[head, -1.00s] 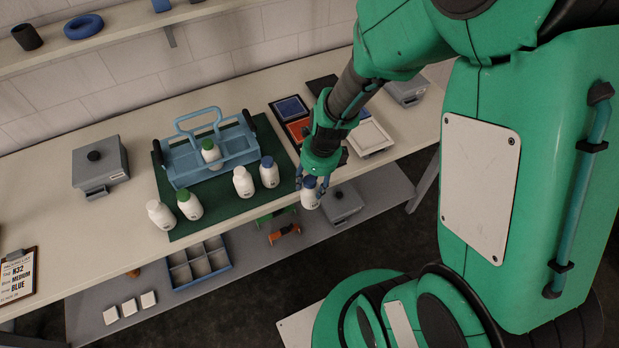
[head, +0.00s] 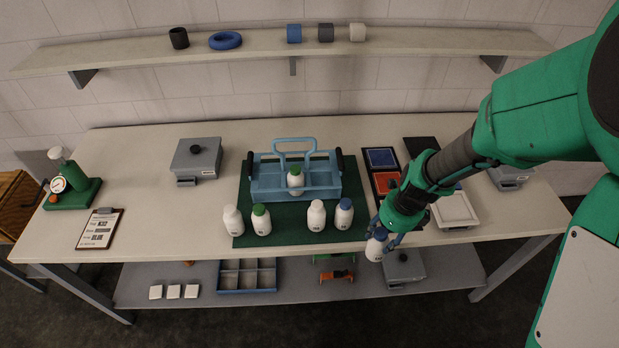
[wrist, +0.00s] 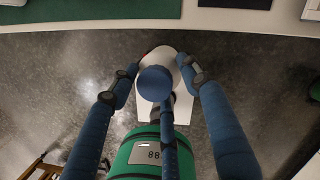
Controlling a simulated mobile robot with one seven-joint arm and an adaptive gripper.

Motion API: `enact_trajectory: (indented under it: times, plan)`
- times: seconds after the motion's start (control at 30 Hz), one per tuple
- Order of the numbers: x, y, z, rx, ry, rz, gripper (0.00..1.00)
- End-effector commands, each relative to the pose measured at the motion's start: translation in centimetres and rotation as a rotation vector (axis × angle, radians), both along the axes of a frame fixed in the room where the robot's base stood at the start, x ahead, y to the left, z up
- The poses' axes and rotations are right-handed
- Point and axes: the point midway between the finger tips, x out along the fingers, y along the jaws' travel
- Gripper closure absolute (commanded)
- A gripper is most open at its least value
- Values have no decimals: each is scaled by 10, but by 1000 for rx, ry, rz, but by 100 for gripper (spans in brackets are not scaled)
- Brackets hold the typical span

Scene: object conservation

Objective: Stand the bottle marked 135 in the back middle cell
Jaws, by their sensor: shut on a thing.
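My gripper (head: 385,236) is shut on a white bottle with a blue cap (head: 374,251), held upright just off the table's front edge. In the wrist view the blue cap (wrist: 154,83) sits between the fingers; its number is not readable. The blue caddy (head: 268,188) with a tall handle stands on the green mat (head: 286,232). The back cells are mostly hidden by the caddy's front and handle.
In front of the caddy stand a white-capped bottle (head: 233,220), a green-capped one (head: 261,220), another white-capped one (head: 316,216) and a blue-capped one (head: 344,214). A clipboard (head: 101,228) lies left.

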Motion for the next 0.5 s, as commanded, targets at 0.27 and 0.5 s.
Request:
enact_trajectory:
  times: [0.27, 0.5]
  plan:
    - [53, 15, 35, 1, -5, 53, 97]
    - [118, 39, 80, 3, -8, 130, 97]
